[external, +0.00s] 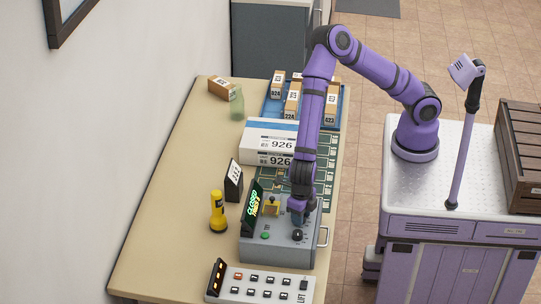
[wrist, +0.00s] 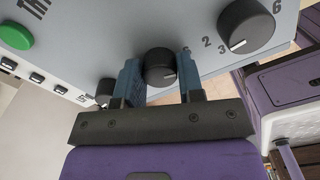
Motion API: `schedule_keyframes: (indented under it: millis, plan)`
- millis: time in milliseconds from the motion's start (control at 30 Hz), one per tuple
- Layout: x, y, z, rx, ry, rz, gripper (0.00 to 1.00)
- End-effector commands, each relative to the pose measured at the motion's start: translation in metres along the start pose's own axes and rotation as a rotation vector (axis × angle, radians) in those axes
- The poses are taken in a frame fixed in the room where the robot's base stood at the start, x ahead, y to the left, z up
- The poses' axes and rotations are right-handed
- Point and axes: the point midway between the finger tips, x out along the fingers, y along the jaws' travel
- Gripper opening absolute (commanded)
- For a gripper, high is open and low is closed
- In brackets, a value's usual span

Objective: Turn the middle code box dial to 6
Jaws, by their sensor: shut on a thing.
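The code box (external: 262,252) is a grey box near the front end of the table. My gripper (external: 297,217) points down at its top panel. In the wrist view the middle dial (wrist: 160,66), a black round knob with a white pointer line, sits between my two blue fingers, and my gripper (wrist: 157,80) is shut on it. The pointer line lies low on the knob and runs to the right; the numbers around this knob are hidden. Another black dial (wrist: 246,26) stands to its right, with 2, 3 and 6 printed around it. A smaller dark knob (wrist: 105,90) is to the left.
A green button (wrist: 15,36) is on the panel. White boxes (external: 270,140) and a blue tray (external: 267,110) are behind. The table's left side is bare.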

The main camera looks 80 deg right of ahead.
Motion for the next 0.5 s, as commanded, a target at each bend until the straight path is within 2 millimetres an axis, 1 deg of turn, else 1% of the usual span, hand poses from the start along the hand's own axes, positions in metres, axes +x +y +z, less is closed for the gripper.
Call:
schedule_keyframes:
  millis: [33,133,400,500]
  plan:
    - [-0.0002,0.0003,0.0006,0.001,-0.001,0.001,0.37]
    - [-0.0001,0.0002,0.0005,0.001,0.0,0.001,0.6]
    - [-0.0005,0.0001,0.0002,0.001,0.0,0.0,0.61]
    - [-0.0053,0.0003,0.0004,0.001,-0.001,0.001,0.61]
